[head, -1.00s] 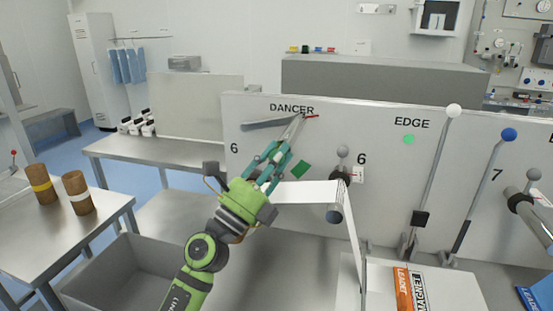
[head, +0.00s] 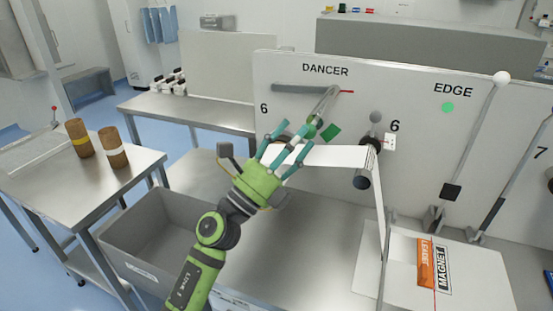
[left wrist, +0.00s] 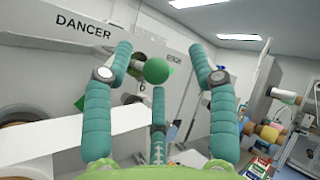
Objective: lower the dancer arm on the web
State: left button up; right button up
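The dancer arm is a grey lever (head: 323,104) below the DANCER label, slanting down and left from its pivot by a red pointer. Its lower part is hidden behind my left gripper's fingers. A green ball (left wrist: 157,70) shows between the fingers in the left wrist view. My left gripper (head: 297,135) is open, its teal fingers spread, in front of the lever's lower end. In the left wrist view the fingers (left wrist: 163,60) stand apart on both sides of the ball; contact is not clear. The white web (head: 325,155) runs right from behind the gripper over a roller and down. My right gripper is not in view.
The EDGE lever (head: 468,135) is farther right. A grey bin (head: 125,238) and a table with two brown rolls (head: 112,150) are at left.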

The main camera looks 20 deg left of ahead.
pick_arm(q)
jog(key=v, duration=0.7)
jog(key=shift+r, duration=0.25)
jog(key=shift+s+a, duration=0.15)
jog(key=shift+a, duration=0.05)
